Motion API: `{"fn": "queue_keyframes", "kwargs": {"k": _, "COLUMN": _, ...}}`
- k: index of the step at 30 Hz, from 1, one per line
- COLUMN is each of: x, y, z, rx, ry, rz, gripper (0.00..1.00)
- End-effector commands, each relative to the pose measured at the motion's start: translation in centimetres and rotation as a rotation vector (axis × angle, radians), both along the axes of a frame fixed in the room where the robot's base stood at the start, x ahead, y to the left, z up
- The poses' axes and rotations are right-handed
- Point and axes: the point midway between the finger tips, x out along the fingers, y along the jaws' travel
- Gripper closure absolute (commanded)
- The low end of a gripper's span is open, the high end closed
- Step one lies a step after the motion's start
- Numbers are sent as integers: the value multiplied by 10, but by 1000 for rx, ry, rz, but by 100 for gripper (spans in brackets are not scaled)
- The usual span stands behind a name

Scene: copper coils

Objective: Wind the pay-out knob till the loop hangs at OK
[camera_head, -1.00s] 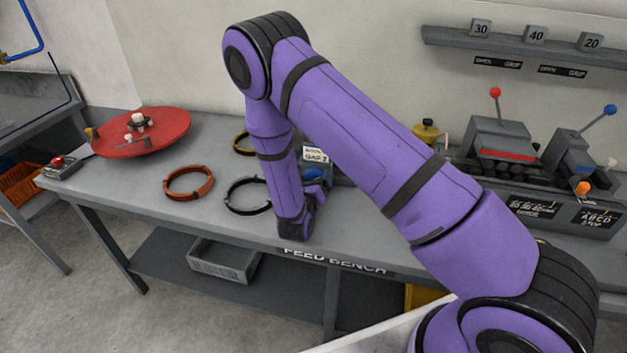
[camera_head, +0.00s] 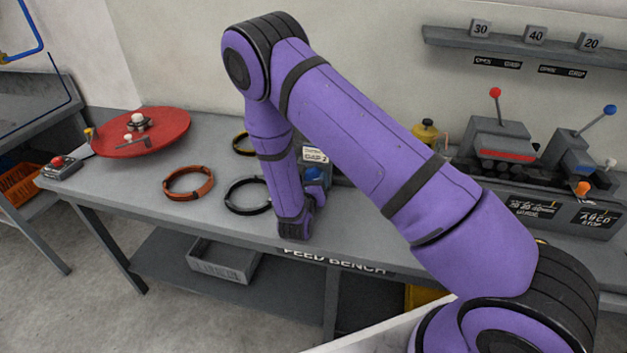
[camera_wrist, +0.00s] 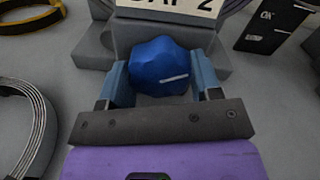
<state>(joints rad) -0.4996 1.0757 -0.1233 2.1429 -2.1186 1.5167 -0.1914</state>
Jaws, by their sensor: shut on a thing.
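The blue faceted pay-out knob (camera_wrist: 158,58) sits in front of a grey block in the wrist view, with a pale pointer line on its face aimed to the right. My gripper (camera_wrist: 160,72) is shut on it, one blue-grey finger on each side. In the head view the knob (camera_head: 314,175) shows below a white "GAP 2" sign (camera_head: 314,155), partly behind my wrist. A black plate marked OK (camera_wrist: 268,22) stands right of the knob in the wrist view. I cannot make out where the loop hangs against it.
A black ring (camera_head: 247,208) and an orange ring (camera_head: 188,196) lie left of my wrist on the bench. A red turntable (camera_head: 145,147) is further left. Grey lever machines (camera_head: 494,148) stand right. A grey banded coil (camera_wrist: 38,115) is close on the left in the wrist view.

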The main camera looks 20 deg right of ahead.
Motion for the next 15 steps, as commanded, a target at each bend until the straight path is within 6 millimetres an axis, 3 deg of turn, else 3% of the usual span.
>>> {"fn": "queue_keyframes", "kwargs": {"k": 15, "x": 0, "y": 1, "z": -1, "rx": 375, "ry": -247, "rz": 2, "gripper": 65}}
